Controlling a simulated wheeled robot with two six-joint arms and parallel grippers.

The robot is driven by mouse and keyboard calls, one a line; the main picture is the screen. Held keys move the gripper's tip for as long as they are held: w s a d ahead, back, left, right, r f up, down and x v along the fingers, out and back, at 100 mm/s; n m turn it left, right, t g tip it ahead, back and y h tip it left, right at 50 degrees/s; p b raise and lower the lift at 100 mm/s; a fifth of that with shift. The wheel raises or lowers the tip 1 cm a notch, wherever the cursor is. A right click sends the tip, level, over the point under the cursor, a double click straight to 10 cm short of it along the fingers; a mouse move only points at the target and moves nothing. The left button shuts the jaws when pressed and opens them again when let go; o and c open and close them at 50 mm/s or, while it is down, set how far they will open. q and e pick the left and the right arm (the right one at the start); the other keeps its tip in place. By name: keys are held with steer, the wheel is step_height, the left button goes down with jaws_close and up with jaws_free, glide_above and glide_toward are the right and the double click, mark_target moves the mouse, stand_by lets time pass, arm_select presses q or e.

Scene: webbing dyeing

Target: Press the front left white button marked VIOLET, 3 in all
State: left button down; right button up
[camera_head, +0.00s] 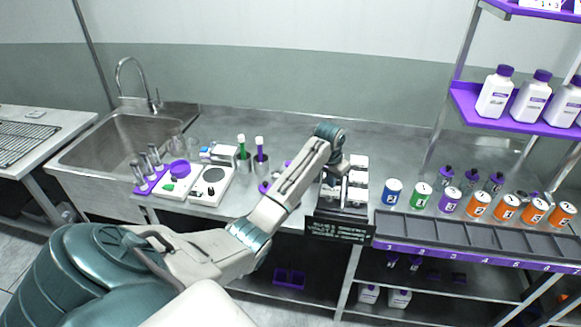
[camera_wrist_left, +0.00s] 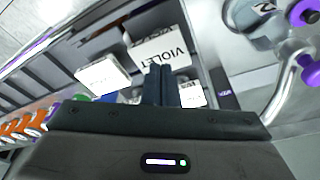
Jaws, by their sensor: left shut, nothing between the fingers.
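The dark dyeing machine (camera_head: 344,208) stands at the bench's front edge, with several white buttons on top. In the left wrist view the white button marked VIOLET (camera_wrist_left: 165,50) shows its lettering clearly. My left gripper (camera_head: 336,172) reaches over the machine from the left, pointing down. In the left wrist view its dark fingers (camera_wrist_left: 159,70) are together and empty, with the tips in front of the lower edge of the VIOLET button. I cannot tell whether they touch it. Another white button (camera_wrist_left: 103,76) lies to the left. My right gripper is not in view.
Several labelled cans (camera_head: 391,192) stand right of the machine behind a divided dark rack (camera_head: 470,243). A balance (camera_head: 211,184) and cups with green and purple-capped markers stand to the left. Beyond them is a sink (camera_head: 115,140). The back of the bench is clear.

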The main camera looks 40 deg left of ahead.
mark_target(331, 190)
arm_select(q)
steer(key=shift+f+b, duration=0.3)
steer(key=shift+f, duration=1.2)
steer(key=shift+r+p, duration=0.65)
steer(key=shift+r, duration=0.6)
steer(key=shift+f, duration=0.1)
